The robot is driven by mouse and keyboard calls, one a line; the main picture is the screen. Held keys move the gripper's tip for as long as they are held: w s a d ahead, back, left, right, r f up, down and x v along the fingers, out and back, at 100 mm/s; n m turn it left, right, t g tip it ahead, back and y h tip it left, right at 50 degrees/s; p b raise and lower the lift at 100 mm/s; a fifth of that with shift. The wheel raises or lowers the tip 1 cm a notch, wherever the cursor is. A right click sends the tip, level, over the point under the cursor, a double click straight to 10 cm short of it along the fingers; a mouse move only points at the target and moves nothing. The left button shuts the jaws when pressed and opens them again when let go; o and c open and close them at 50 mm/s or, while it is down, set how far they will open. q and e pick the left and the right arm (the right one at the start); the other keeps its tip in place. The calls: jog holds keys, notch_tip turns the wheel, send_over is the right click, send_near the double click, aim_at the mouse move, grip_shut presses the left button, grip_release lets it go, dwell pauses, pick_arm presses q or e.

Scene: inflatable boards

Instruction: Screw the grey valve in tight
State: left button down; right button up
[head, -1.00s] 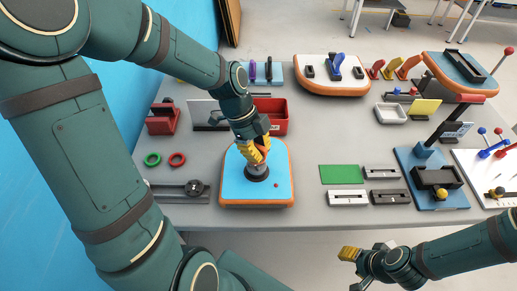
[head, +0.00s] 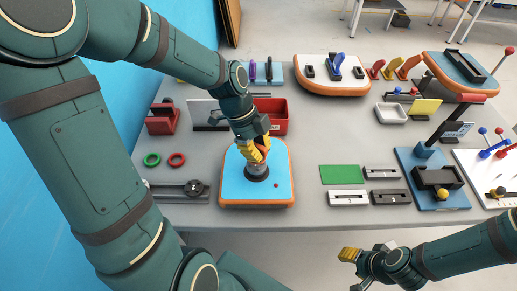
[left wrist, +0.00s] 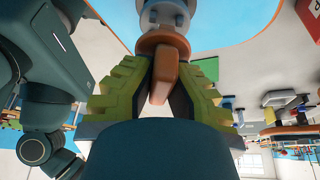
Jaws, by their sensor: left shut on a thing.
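The grey valve (head: 257,167) stands upright on a dark round base on a blue inflatable board (head: 232,182) with an orange rim, at the near left of the table. In the left wrist view the grey valve body (left wrist: 166,14) has an orange collar and an orange tab (left wrist: 164,76). My left gripper (head: 257,150) is above the valve, its yellow fingers shut on the tab; it also shows in the left wrist view (left wrist: 160,85). The fingers hide much of the valve top. My right gripper (head: 348,254) is in front of the table edge, away from the valve; its opening is unclear.
A red bin (head: 272,112) stands behind the board. Green (head: 152,159) and red (head: 177,159) rings lie to its left, near a dark rail fixture (head: 185,190). A green plate (head: 340,174) and grey blocks lie to the right, with bare table between.

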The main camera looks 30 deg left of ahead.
pick_arm(q)
jog(key=shift+f+b, duration=0.95)
jog(key=shift+f, duration=0.1)
jog(key=c, duration=1.1)
grip_release()
jog(key=shift+o, duration=0.2)
jog(key=v, duration=1.2)
jog(key=shift+r, duration=0.1)
jog(key=shift+o, duration=1)
notch_tip(320, 180, up, 3)
jog(key=y+p, duration=0.5)
jog(key=p, duration=0.2)
send_over(256, 145)
jog(key=shift+r, duration=0.15)
